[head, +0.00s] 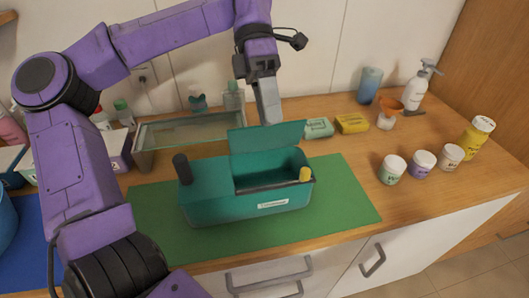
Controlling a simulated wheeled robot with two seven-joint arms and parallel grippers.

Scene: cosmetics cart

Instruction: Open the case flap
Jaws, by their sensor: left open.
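The teal case (235,208) sits on a green mat (345,215) in the middle of the counter. Its flap (265,141) stands raised along the back edge, and the right part of the case is open below it. The left part has a flat teal top with a dark upright cylinder (182,168) at its left end. A small yellow piece (305,174) is at the right end. My left gripper (269,116) is open and points down at the flap's top edge. I cannot tell whether it touches the flap. My right gripper is out of view.
A glass-sided tray (190,130) and small bottles stand behind the case. Soap bars (352,123), an orange funnel-like item (390,104) and a pump bottle (417,88) are at the back right. Several lidded jars (392,169) stand at right. The mat's right part is clear.

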